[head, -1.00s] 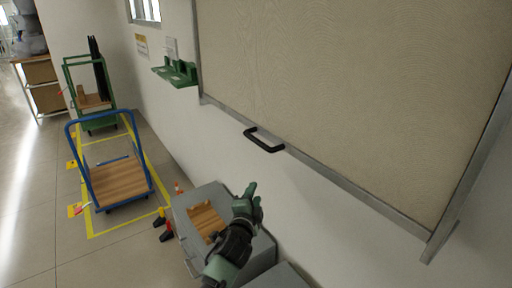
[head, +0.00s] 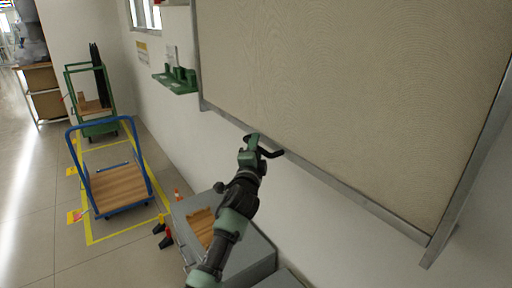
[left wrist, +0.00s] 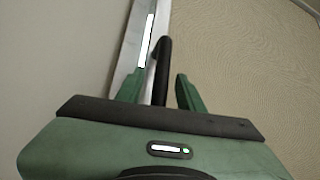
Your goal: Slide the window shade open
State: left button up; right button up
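The window shade (head: 350,90) is a large beige textured panel in a grey metal frame on the white wall. It also fills the right of the left wrist view (left wrist: 245,60). A black bar handle (head: 272,154) sits on its bottom rail and shows in the left wrist view (left wrist: 162,70). My left gripper (head: 252,143) is at the handle's left part. In the left wrist view its two green fingers (left wrist: 160,92) stand apart on either side of the handle, with a gap visible on the right side. My right gripper is not in view.
A grey box (head: 255,250) with a wooden piece stands below the shade, under my left arm. A green wall shelf (head: 178,85) is left of the shade. A blue cart (head: 110,185) and a green cart (head: 90,100) stand on the floor at left.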

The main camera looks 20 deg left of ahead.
pick_arm(q)
grip_shut()
dwell(1.4)
